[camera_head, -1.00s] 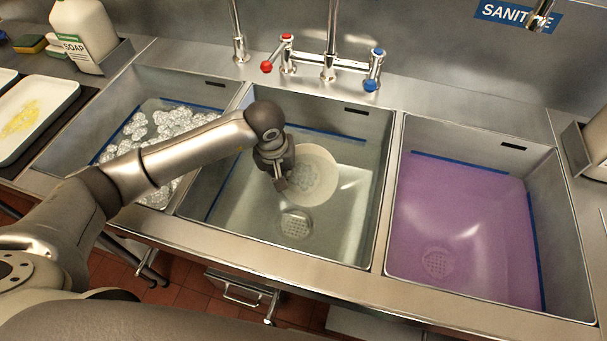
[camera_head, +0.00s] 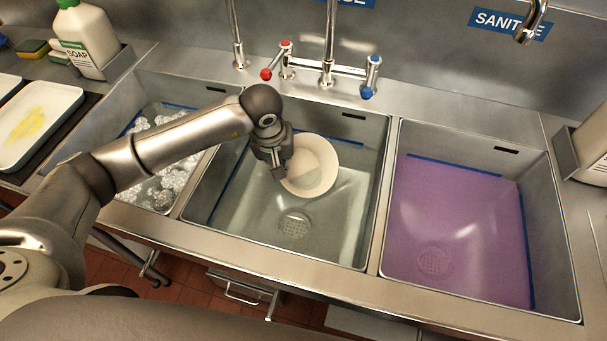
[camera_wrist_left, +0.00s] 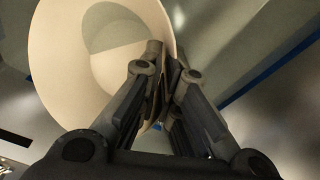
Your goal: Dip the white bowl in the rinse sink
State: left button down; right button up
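The white bowl (camera_head: 316,163) is in the middle sink (camera_head: 352,207), which holds clear greyish water. My left gripper (camera_head: 279,172) is shut on the left rim of the bowl. In the left wrist view the bowl (camera_wrist_left: 62,62) is tilted, with its rim between the fingers of the gripper (camera_wrist_left: 165,85). The inside of the bowl looks clean, with a darker curved area in it that could be water or shadow. How much of the bowl is under water is hard to tell. My right gripper does not show in either view.
The left sink (camera_head: 165,190) holds suds, and the right sink (camera_head: 463,230) holds purple liquid. A faucet (camera_head: 328,72) with red and blue handles stands behind the middle sink. A soap bottle (camera_head: 85,40) and a tray with yellow residue (camera_head: 35,122) are at the left.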

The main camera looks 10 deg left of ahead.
pick_arm(q)
notch_tip(320, 180, up, 23)
jog(key=p, duration=1)
jog(key=shift+r, duration=0.15)
dwell(0.4)
dwell(0.7)
jog(key=shift+d, duration=0.1)
dwell(0.5)
